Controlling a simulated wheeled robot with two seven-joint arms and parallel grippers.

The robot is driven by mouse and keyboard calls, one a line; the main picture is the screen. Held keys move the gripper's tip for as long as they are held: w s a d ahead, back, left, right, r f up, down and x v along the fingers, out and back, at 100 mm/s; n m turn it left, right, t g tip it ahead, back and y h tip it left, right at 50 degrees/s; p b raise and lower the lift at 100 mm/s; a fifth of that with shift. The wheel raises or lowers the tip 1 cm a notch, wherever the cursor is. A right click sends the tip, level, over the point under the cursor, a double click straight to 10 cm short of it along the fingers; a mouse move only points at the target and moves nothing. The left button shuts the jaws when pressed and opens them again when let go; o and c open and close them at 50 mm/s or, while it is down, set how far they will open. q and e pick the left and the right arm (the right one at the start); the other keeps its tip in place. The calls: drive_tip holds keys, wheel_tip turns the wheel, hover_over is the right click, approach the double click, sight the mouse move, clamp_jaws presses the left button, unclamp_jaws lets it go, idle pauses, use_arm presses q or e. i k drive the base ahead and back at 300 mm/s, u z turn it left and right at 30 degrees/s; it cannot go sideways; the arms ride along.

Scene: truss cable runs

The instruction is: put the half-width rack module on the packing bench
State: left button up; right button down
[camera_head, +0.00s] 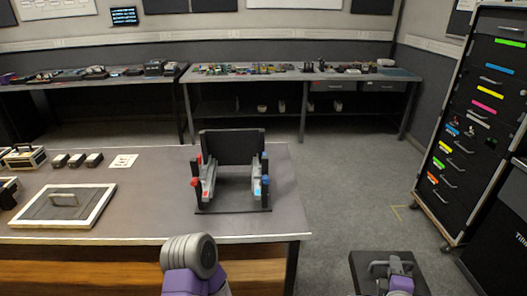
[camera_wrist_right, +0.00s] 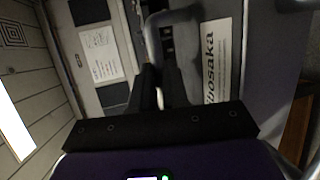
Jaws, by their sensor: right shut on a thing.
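The half-width rack module appears to be the dark box (camera_head: 366,264) at the lower right of the head view, out past the bench's right end. My right gripper (camera_head: 396,268) is over it. In the right wrist view my right gripper (camera_wrist_right: 160,80) is shut on a grey bar handle (camera_wrist_right: 151,38), beside a white label (camera_wrist_right: 218,60) with dark lettering. The near bench (camera_head: 150,215), which may be the packing bench, has a grey top. A pale-bordered panel (camera_head: 100,204) with a bar on it lies at its left. My left gripper is out of view.
A black stand (camera_head: 232,147) with grey rails and red and blue ends stands near the bench's right end. Small dark blocks (camera_head: 77,160) and a white card (camera_head: 124,161) lie behind the panel. A tall drawer cabinet (camera_head: 470,120) stands at right. Floor between is clear.

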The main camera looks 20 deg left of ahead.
sight(143, 209)
drive_tip(key=z, duration=1.8)
drive_tip(key=k, duration=1.55)
drive_tip(key=u, duration=2.75)
drive_tip(key=i, duration=0.2)
drive_tip(key=z, duration=0.2)
